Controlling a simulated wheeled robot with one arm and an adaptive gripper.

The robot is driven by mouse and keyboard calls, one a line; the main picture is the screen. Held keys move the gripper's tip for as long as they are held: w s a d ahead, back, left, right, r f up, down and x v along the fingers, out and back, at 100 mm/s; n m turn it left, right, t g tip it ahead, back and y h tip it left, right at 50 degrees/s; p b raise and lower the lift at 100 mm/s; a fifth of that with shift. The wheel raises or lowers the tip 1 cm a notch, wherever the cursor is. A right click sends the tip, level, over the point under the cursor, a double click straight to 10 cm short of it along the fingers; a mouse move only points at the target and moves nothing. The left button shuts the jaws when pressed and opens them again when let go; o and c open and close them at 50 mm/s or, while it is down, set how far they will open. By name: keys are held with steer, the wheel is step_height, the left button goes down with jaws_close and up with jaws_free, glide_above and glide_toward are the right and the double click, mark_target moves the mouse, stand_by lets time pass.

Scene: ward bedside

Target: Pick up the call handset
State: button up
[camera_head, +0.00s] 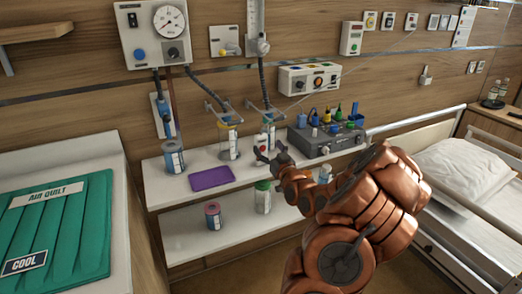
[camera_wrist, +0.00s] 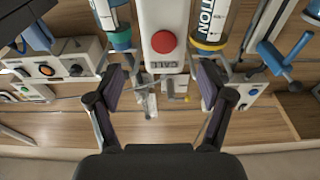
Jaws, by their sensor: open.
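The call handset is a white upright block with a round red button and the word CALL, which appears upside down in the wrist view (camera_wrist: 164,18). It stands ahead of my gripper (camera_wrist: 160,88), roughly centred between the two fingers. The fingers are spread apart with nothing between them. In the head view my gripper (camera_head: 271,156) is over the white upper shelf, near the canisters. There the handset is small and partly hidden by the fingers and nearby items.
Close beside the handset are a canister with a yellow rim (camera_wrist: 211,44) and a teal-capped one (camera_wrist: 120,40). A purple mat (camera_head: 212,178) lies left on the shelf (camera_head: 160,194). A grey unit with coloured bottles (camera_head: 325,143) stands right. Bottles stand below.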

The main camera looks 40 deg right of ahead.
mark_target(263, 141)
steer(key=shift+w+d+r+p, duration=0.15)
steer(key=shift+w+p, duration=0.1)
steer(key=shift+w, duration=0.4)
steer(key=shift+w+a+r+p, duration=0.1)
steer(key=shift+w+r+p, duration=0.1)
steer(key=shift+w, duration=0.4)
steer(key=shift+x, duration=1.25)
steer(key=shift+d, duration=0.1)
steer(key=shift+c, duration=0.4)
steer(key=shift+f, duration=0.1)
steer(key=c, duration=1.2)
steer(key=shift+c, duration=0.2)
